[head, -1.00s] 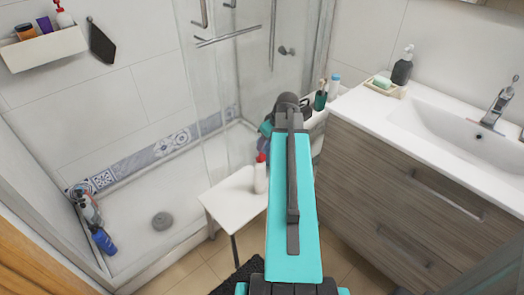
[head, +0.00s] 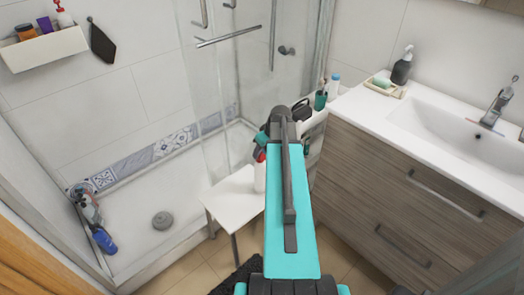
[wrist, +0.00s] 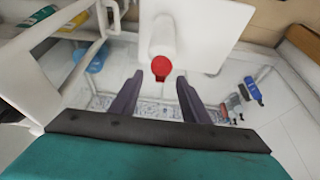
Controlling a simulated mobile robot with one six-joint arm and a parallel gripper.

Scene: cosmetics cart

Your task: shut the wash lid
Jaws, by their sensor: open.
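The wash is a white bottle (head: 260,178) with a red lid (head: 261,157), upright on a small white stool (head: 228,202). My arm hides its right side in the head view. In the wrist view the white bottle (wrist: 162,38) and its red lid (wrist: 161,69) are seen from above. My gripper (wrist: 160,79) is open, with the lid showing between its fingertips and nothing held. I cannot tell whether the fingers touch the lid, or how far it stands open. My arm hides the fingers in the head view.
A wooden vanity (head: 400,190) with a white sink stands to the right. A white cart with bottles and a green cup (head: 320,101) is behind my arm. The shower tray (head: 150,250) holds several bottles at left. A dark mat lies on the floor below the stool.

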